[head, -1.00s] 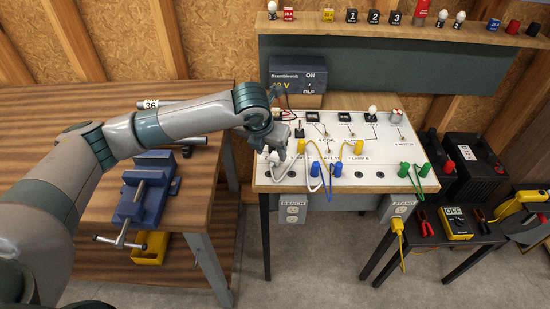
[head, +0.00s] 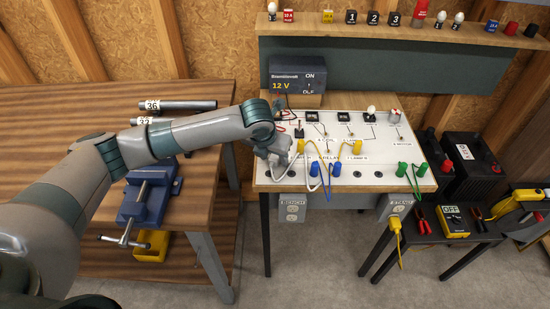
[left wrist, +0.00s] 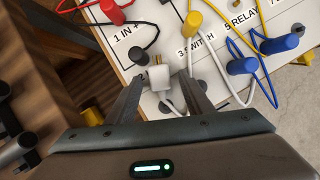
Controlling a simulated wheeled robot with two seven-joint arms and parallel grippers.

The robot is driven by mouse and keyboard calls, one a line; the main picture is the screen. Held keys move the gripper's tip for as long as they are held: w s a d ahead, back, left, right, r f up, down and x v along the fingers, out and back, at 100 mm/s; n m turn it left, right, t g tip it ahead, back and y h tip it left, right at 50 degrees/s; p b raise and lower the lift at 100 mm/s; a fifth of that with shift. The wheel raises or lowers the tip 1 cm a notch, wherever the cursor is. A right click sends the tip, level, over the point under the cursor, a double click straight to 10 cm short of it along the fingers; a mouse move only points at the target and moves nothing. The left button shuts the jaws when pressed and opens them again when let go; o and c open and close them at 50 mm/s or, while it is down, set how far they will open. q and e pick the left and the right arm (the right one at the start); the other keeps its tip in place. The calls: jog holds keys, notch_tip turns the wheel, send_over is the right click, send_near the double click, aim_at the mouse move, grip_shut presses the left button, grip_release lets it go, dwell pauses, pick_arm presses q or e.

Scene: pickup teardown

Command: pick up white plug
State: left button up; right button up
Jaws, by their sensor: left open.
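In the head view my left gripper (head: 279,155) is over the board's left end and hides most of this area. My right gripper is not in view.
Close by on the board are a black plug (left wrist: 142,56), yellow plug (head: 300,147) and blue plugs (head: 313,169) with looping leads. A power supply (head: 297,79) reading 12 V stands behind. A vise (head: 146,195) sits on the wooden bench at left.

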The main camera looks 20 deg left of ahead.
aim_at(273, 158)
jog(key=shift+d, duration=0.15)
pick_arm(q)
jog(key=c, duration=1.1)
jog(key=shift+c, duration=0.2)
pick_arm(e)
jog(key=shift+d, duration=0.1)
pick_arm(q)
jog(key=shift+r, duration=0.15)
jog(key=shift+r+b, duration=0.35)
jog(key=shift+r, duration=0.2)
notch_tip(273, 158, up, 2)
jog(key=shift+w+r+b, duration=0.1)
jog(key=shift+r+b, duration=0.1)
jog(key=shift+b, duration=0.3)
jog(key=d+r+b, duration=0.1)
jog(key=d+r, duration=0.1)
jog(key=d, duration=0.2)
jog(key=d+r+b, duration=0.1)
jog(key=d+r, duration=0.2)
jog(key=d+r+b, duration=0.1)
jog(key=d+r, duration=0.1)
jog(key=d, duration=0.2)
jog(key=shift+s+d+r, duration=0.15)
jog(key=shift+s+d, duration=0.2)
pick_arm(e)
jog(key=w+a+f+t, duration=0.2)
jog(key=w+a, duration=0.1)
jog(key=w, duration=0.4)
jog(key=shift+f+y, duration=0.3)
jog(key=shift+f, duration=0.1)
